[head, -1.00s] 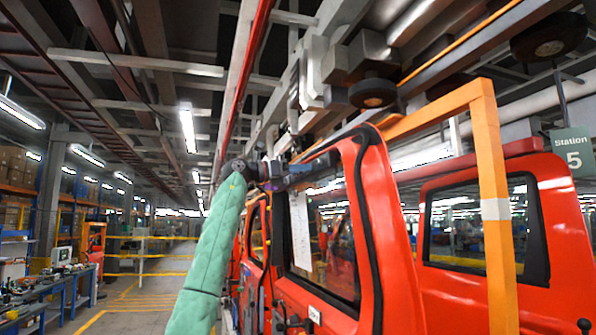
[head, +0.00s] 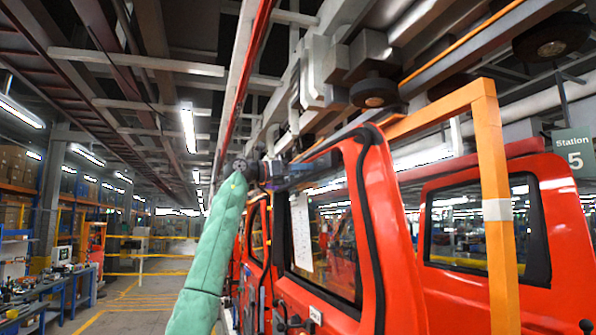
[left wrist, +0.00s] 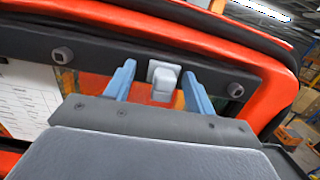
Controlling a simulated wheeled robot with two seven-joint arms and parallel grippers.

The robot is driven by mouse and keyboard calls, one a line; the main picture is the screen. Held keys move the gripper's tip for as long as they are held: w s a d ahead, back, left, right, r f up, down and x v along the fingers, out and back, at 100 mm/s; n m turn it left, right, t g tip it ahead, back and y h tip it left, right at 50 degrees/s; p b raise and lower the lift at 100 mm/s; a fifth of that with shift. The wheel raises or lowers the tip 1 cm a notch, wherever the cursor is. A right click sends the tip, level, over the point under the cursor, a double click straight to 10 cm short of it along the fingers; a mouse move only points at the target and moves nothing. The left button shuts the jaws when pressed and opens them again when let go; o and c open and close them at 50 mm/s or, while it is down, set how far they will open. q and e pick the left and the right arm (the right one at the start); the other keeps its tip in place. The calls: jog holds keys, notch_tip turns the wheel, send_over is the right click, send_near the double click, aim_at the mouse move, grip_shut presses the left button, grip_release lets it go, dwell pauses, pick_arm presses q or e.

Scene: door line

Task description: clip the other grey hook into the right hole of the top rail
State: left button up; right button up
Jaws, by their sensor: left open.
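A red door with a window (head: 374,200) hangs to the right of my left arm. Its dark top rail (left wrist: 205,66) crosses the left wrist view. A light grey hook (left wrist: 164,82) sits at the rail between the two blue fingers of my left gripper (left wrist: 159,70). The fingers stand apart on both sides of it, with gaps showing. One dark grey round fitting (left wrist: 62,56) is on the rail to the left, another (left wrist: 236,90) to the right; I cannot tell whether these are holes. In the head view my left gripper (head: 318,180) is at the door's upper edge, its fingertips unclear.
A white sheet (head: 301,232) hangs at the door's window. An orange frame post (head: 495,200) stands in front of another red door (head: 570,240). Overhead run rails and carriers with dark wheels (head: 374,92). The aisle at left is open.

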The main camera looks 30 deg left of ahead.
pick_arm(q)
jog(key=shift+d+f, duration=0.1)
jog(key=shift+d, duration=0.3)
dwell(0.3)
jog(key=shift+a, duration=0.1)
